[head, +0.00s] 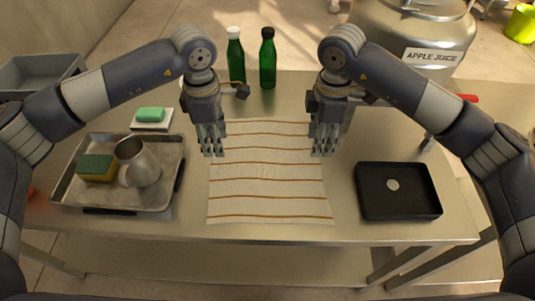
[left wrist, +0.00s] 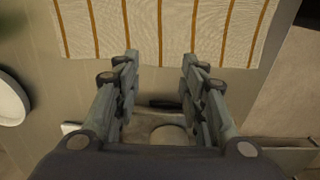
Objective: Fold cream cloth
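The cream cloth (head: 265,185) with brown stripes lies flat and spread out in the middle of the metal table. It also shows at the top of the left wrist view (left wrist: 205,28). My left gripper (head: 212,142) points down beside the cloth's far left corner. Its fingers are apart with nothing held between them in the left wrist view (left wrist: 159,75). My right gripper (head: 325,142) points down by the cloth's far right corner. Its fingers look apart and empty.
A metal tray (head: 110,201) with a sponge (head: 96,168) and mug (head: 144,165) stands left. A green soap (head: 151,114) sits behind it. A black tray (head: 398,208) stands right. Green bottles (head: 267,62) and (head: 236,60) stand at the back near a metal juice container (head: 405,35).

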